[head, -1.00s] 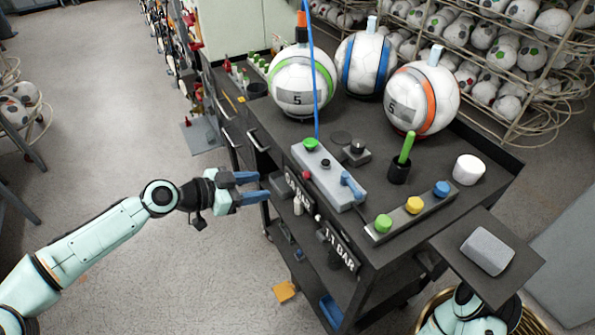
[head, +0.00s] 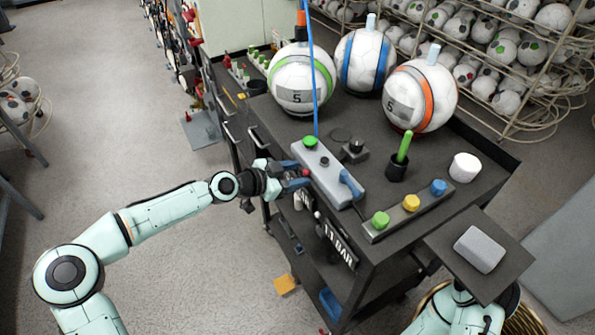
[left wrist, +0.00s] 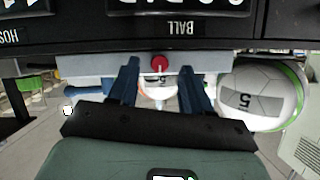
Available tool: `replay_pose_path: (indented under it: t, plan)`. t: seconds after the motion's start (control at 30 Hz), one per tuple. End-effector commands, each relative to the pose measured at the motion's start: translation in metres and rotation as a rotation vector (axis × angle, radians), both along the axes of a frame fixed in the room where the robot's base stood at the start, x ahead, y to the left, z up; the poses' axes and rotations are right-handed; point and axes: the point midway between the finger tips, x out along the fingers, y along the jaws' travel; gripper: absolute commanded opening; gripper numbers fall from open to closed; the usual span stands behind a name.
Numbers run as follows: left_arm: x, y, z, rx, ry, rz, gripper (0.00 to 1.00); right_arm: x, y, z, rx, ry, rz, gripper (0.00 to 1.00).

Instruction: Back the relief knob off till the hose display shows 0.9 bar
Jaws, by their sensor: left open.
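The red knob (head: 305,172) sits on the near side of the long grey box (head: 327,177) on the cart. My left gripper (head: 297,178) is open at that side. In the left wrist view the red knob (left wrist: 160,63) lies between the two blue fingers, with gaps on both sides. The right-hand display (head: 341,247) on the cart's front reads 1.1 BAR; the left-hand one is mostly hidden behind my gripper. In the left wrist view, upside down, the HOSE label (left wrist: 9,36) and BALL label (left wrist: 184,28) show, with cut-off digits. My right gripper does not show.
A blue lever (head: 350,184) and green button (head: 310,141) are on the box. Green, yellow and blue knobs stand on a strip (head: 395,222) beside it. A blue hose (head: 314,75) rises past three balls. A dark board with a grey block (head: 479,249) is at right.

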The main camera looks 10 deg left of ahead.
Motion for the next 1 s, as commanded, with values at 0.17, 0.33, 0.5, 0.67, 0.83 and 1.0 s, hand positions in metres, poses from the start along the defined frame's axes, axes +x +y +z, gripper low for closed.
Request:
replay_pose_path:
  t: [0.17, 0.33, 0.5, 0.67, 0.83, 1.0]
  plan:
    - [0.0055, -0.0069, -0.0035, 0.001, 0.001, -0.001, 0.48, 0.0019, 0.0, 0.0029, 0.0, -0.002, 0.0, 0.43]
    - [0.0059, -0.0072, -0.0045, 0.001, 0.001, -0.001, 0.48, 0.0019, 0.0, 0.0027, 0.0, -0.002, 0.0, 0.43]
    - [0.0057, -0.0071, -0.0044, 0.001, 0.001, -0.001, 0.22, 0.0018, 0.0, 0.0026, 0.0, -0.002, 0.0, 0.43]
    - [0.0057, -0.0071, -0.0043, 0.001, 0.001, 0.0, 0.0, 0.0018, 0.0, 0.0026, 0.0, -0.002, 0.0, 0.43]
    - [0.0079, -0.0058, -0.0033, -0.064, 0.086, 0.001, 0.0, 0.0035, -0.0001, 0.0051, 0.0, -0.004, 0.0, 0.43]
    - [0.0086, -0.0055, -0.0031, -0.144, 0.195, -0.001, 0.0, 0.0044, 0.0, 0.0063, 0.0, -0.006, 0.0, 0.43]
